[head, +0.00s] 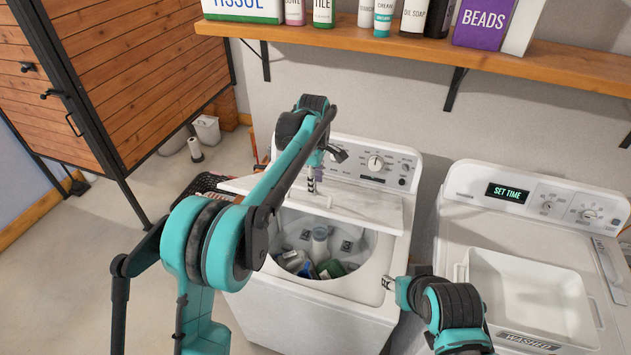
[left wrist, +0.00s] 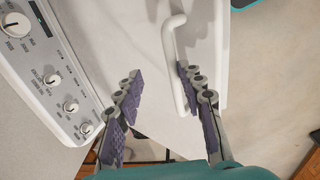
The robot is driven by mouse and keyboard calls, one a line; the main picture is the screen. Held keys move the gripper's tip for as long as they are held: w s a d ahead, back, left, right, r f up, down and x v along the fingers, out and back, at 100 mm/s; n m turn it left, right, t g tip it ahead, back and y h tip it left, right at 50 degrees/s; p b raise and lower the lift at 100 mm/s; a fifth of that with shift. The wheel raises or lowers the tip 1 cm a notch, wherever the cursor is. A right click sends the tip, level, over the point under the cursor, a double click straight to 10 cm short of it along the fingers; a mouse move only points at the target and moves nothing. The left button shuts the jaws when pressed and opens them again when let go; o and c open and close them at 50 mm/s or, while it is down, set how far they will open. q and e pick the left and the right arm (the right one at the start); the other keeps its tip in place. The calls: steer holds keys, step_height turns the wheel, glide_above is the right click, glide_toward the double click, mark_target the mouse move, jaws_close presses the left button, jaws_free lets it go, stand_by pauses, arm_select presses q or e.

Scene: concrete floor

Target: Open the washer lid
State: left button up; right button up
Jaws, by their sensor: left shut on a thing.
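The white washer (head: 300,322) stands in the middle of the head view. Its lid (head: 372,208) is raised toward the control panel, and the tub shows below with bottles inside.
A second white machine (head: 455,225) with a "SET TIME" display stands to the right, a white basket (head: 530,290) on top. A wooden shelf (head: 420,52) with bottles and boxes hangs above.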

arm_select(q)
steer(key=shift+r, duration=0.1)
step_height(320, 180, up, 12)
steer(key=shift+s+a, duration=0.15)
steer(key=shift+s, duration=0.25)
